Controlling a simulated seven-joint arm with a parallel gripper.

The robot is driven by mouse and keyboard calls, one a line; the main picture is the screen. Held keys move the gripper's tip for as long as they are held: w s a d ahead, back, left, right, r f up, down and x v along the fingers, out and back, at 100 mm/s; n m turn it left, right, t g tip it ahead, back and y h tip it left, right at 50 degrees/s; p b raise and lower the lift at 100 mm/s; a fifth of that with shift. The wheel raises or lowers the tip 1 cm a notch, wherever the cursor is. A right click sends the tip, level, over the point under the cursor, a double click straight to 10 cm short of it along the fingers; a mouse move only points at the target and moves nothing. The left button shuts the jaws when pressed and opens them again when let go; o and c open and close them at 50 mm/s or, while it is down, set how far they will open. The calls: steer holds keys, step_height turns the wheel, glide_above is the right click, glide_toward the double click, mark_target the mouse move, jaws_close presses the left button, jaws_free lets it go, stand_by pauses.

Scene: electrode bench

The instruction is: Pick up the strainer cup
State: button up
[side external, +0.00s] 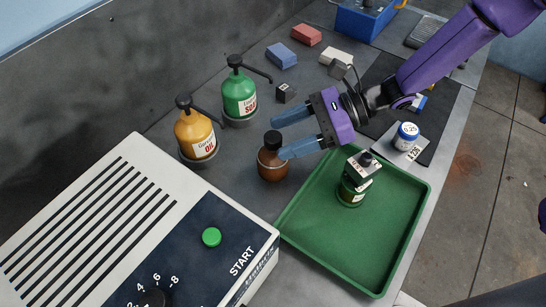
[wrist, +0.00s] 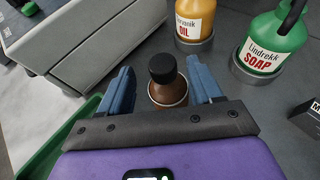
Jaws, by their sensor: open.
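I cannot make out any strainer holes. My gripper (side external: 280,136) is open, its blue fingers reaching left toward the bottle. In the wrist view my gripper (wrist: 160,72) has one finger on each side of the bottle, with no clear grip on it.
A yellow oil bottle (side external: 193,132) and a green soap bottle (side external: 239,93) stand in grey holders behind. A white-and-navy machine (side external: 175,235) fills the front left. Coloured blocks lie farther back.

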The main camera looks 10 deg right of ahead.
mark_target(273, 136)
steer(key=x, duration=0.5)
steer(key=shift+w+r, duration=0.15)
steer(key=shift+r, duration=0.15)
steer(key=c, duration=1.1)
jaws_close()
steer(key=shift+r, duration=0.15)
